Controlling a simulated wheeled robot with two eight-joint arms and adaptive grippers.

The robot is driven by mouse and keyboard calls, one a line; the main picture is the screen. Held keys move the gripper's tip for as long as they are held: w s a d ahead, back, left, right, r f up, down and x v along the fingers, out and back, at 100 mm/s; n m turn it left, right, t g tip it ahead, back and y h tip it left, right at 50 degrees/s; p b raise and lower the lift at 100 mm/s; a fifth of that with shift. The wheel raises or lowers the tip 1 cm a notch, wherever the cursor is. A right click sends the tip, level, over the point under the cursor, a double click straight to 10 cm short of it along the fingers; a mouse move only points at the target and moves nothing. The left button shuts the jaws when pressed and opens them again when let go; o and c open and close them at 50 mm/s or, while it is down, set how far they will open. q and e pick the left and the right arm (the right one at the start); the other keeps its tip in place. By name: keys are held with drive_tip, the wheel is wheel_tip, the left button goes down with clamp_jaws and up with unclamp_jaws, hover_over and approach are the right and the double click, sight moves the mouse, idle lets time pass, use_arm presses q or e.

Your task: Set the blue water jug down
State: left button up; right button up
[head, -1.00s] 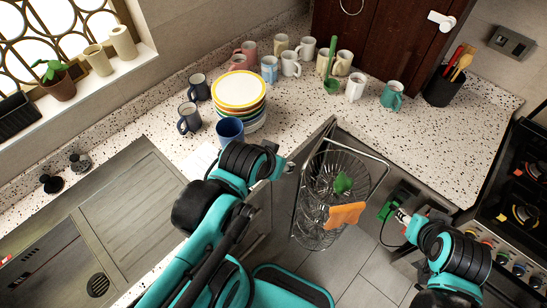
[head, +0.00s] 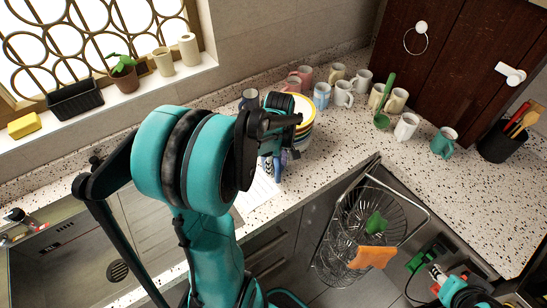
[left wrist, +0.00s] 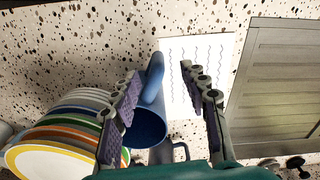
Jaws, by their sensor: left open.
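The blue water jug (left wrist: 148,128) shows in the left wrist view with its mouth toward the camera and its handle (left wrist: 153,78) toward the top of the picture. It is beside the stack of plates (left wrist: 62,128). My left gripper (left wrist: 160,85) is open, with one finger on each side of the jug and a clear gap on the right finger's side. In the head view my left gripper (head: 274,160) is low over the counter by the plates and mostly hides the jug. My right gripper (head: 436,272) is at the lower right, its fingers unclear.
A lined paper sheet (left wrist: 200,75) lies beside the jug on the speckled counter (head: 330,145). Several mugs stand behind the plates, including a dark one (head: 249,97). A wire basket rack (head: 352,235) hangs out past the counter edge. The sink (head: 75,255) is at the left.

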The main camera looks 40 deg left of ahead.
sight(278, 175)
use_arm(q)
drive_tip(key=f, duration=0.2)
drive_tip(key=f+b, duration=0.1)
drive_tip(key=f, duration=0.1)
drive_tip(key=f+b, duration=0.1)
drive_tip(key=f, duration=0.2)
drive_tip(key=shift+w+a, duration=0.1)
drive_tip(key=shift+w, duration=0.15)
clamp_jaws()
